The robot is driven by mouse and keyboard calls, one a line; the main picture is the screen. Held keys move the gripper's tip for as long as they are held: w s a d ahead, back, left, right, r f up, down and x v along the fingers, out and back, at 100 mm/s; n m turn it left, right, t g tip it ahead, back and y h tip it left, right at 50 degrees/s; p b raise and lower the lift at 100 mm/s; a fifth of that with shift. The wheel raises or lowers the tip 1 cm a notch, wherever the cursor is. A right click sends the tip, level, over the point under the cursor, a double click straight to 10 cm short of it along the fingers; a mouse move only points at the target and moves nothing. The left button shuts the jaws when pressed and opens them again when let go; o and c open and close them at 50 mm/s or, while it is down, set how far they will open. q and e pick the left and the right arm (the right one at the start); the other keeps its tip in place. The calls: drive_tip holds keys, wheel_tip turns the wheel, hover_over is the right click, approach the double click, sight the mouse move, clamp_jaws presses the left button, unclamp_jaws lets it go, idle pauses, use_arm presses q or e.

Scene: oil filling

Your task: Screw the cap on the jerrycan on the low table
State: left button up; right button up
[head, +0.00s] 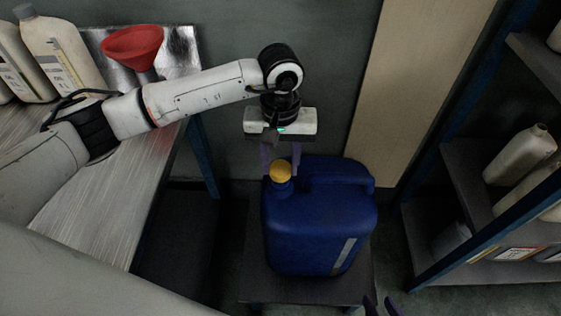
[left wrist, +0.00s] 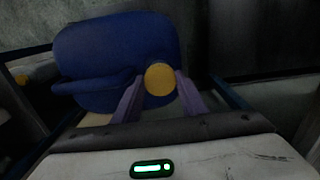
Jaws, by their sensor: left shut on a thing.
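The blue jerrycan (head: 325,225) stands upright on the low table (head: 265,288), with its handle at the top right. The yellow cap (head: 281,171) is at the jerrycan's mouth, at the top left of the can. I cannot tell how tightly it sits on the neck. My left gripper (head: 281,168) points down from above, its purple fingers shut on the cap from two sides. In the left wrist view the cap (left wrist: 159,79) is between the fingertips, in front of the jerrycan (left wrist: 110,50). My right gripper (head: 380,305) shows only its dark fingertips, apart and empty, at the bottom edge.
A metal workbench (head: 120,205) on the left holds a red funnel (head: 132,45) and pale bottles (head: 62,50). A shelf rack (head: 470,185) with bottles stands on the right. A wall is close behind the jerrycan.

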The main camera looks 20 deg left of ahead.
use_arm(q)
drive_tip(key=shift+f+b, duration=1.35)
drive_tip(key=shift+b, duration=0.2)
idle(0.9)
drive_tip(key=o, duration=1.1)
